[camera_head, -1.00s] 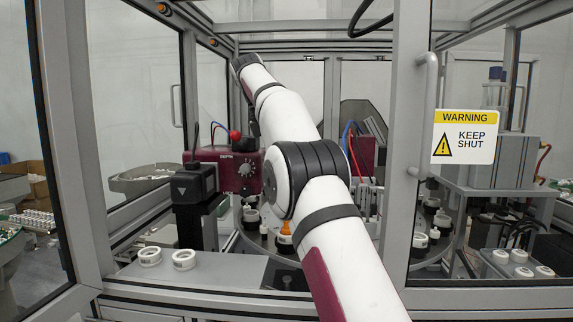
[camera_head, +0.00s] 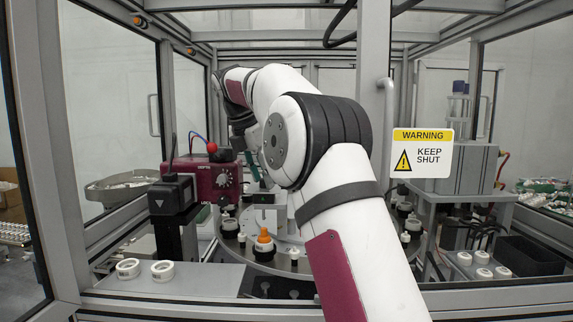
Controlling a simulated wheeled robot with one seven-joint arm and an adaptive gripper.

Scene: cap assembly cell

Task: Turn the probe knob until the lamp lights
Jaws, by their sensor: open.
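Small lettering above the knob seems to read "DEPTH". A red ball (camera_head: 212,147) sits on top of the box; I cannot tell if it is the lamp, and I see no clear glow. My arm reaches in from the lower right, and its wrist bends down just right of the box.
A black device (camera_head: 172,196) on a post stands close left of the maroon box. A round table (camera_head: 283,268) below carries several small parts and an orange-topped piece (camera_head: 264,236). Two white rings (camera_head: 162,270) lie on the front ledge. A door frame bears a warning sign (camera_head: 421,153).

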